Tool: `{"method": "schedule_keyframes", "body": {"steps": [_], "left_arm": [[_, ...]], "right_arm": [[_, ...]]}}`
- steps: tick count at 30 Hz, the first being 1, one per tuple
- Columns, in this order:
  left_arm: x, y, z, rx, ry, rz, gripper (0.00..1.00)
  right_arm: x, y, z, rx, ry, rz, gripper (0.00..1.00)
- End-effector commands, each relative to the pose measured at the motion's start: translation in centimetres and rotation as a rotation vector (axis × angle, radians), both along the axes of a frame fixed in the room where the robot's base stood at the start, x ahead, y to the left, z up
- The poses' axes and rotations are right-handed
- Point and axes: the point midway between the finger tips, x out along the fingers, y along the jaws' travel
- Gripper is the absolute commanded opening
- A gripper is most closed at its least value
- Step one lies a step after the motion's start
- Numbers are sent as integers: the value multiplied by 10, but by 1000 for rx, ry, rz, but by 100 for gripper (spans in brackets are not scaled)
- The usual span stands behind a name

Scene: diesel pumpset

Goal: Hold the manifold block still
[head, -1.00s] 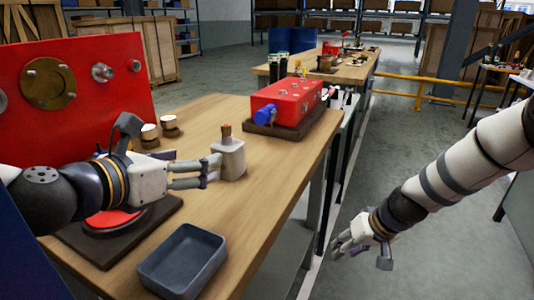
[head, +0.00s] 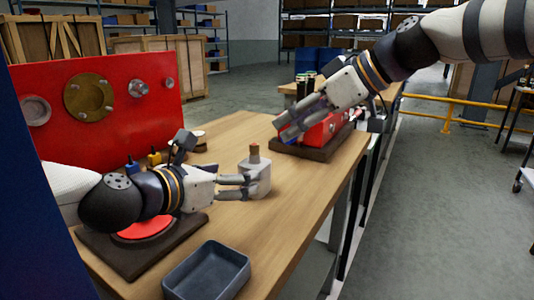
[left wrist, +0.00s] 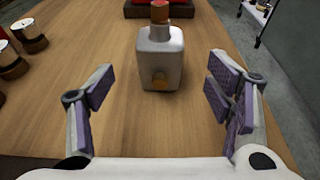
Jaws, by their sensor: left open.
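The red block (head: 318,134) with fittings, which I take to be the manifold block, sits on a dark base (head: 318,153) on the wooden bench. In the head view my right gripper (head: 282,126) is in front of it and hides much of it; contact cannot be told. Its fingers look apart with nothing between them. My left gripper (head: 254,186) is open, beside a grey bottle (head: 260,178) with a reddish-brown top. In the left wrist view the bottle (left wrist: 160,60) stands upright, ahead of the open fingers. The dark base's edge (left wrist: 150,13) shows at the top there.
A grey tray (head: 207,272) lies at the bench's front edge. A red panel (head: 60,135) with round fittings stands at left. A dark base with a red disc (head: 147,228) lies under my left arm. Bench wood right of the bottle is clear.

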Motion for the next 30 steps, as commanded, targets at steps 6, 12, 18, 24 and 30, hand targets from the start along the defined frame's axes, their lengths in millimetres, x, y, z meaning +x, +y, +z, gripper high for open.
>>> {"method": "schedule_keyframes", "body": {"steps": [6, 12, 18, 24, 30], "left_arm": [[41, -28, -16, 2, 0, -1, 73], [62, -42, -23, 0, 0, 1, 73], [66, -44, -24, 0, 0, 0, 73], [66, -44, -24, 0, 0, 0, 53], [66, -44, -24, 0, 0, 1, 8]], "right_arm": [[0, 0, 0, 1, 1, -1, 33], [0, 0, -1, 1, 1, -3, 33], [0, 0, -1, 1, 1, -3, 33], [0, 0, -1, 1, 2, -3, 33], [0, 0, -1, 1, 2, -3, 33]]}}
